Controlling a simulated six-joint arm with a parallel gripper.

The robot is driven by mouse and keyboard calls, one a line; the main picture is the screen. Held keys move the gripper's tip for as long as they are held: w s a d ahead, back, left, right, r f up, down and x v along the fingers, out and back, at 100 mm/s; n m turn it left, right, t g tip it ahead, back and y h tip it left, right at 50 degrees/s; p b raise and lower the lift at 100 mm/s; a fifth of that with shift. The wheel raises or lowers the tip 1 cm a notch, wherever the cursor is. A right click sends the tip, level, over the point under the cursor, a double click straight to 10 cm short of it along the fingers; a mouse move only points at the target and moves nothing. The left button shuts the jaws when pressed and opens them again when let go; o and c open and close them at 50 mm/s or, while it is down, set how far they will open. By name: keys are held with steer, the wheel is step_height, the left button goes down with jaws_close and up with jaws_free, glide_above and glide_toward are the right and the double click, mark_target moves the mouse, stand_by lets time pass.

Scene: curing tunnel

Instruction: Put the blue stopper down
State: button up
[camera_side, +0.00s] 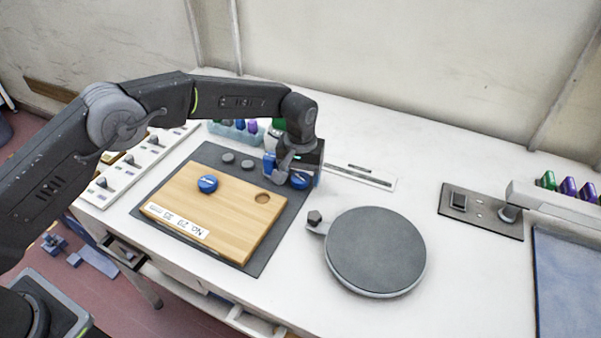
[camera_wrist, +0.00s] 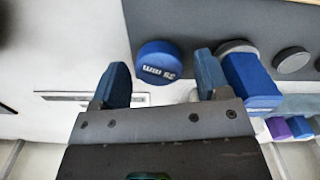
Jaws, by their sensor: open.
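A blue stopper (camera_side: 300,181) with white lettering stands at the back right edge of the dark mat, under my gripper (camera_side: 297,170). In the wrist view the stopper (camera_wrist: 156,62) lies ahead of and between my two blue fingertips (camera_wrist: 162,77). The fingers are apart, with a visible gap on each side of the stopper. The arm partly hides the stopper in the side view. A second blue stopper (camera_side: 207,184) sits on the wooden board (camera_side: 190,208), which has an empty round hole (camera_side: 263,198) near its right corner.
A blue block (camera_wrist: 252,82) stands close beside one finger, near two grey discs (camera_wrist: 292,60). The dark mat (camera_side: 262,250) lies under the board. A round grey plate (camera_side: 375,250) is to the right. A rack of coloured stoppers (camera_side: 236,129) stands behind. White table between is mostly clear.

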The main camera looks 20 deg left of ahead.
mark_target(300, 176)
step_height(300, 176, up, 13)
steer(key=s+a+r+m+t, duration=0.1)
steer(key=s+a+r+t, duration=0.2)
steer(key=s+a+r, duration=1.1)
steer(key=s+a+f+t, duration=0.1)
steer(key=s+a+f, duration=0.1)
steer(key=s, duration=0.8)
steer(key=s+a+f+m+t, duration=0.1)
steer(key=s+a, duration=0.3)
steer(key=s, duration=0.6)
steer(key=shift+s+f+t, duration=0.15)
steer(key=shift+f+t, duration=0.15)
steer(key=shift+f, duration=0.05)
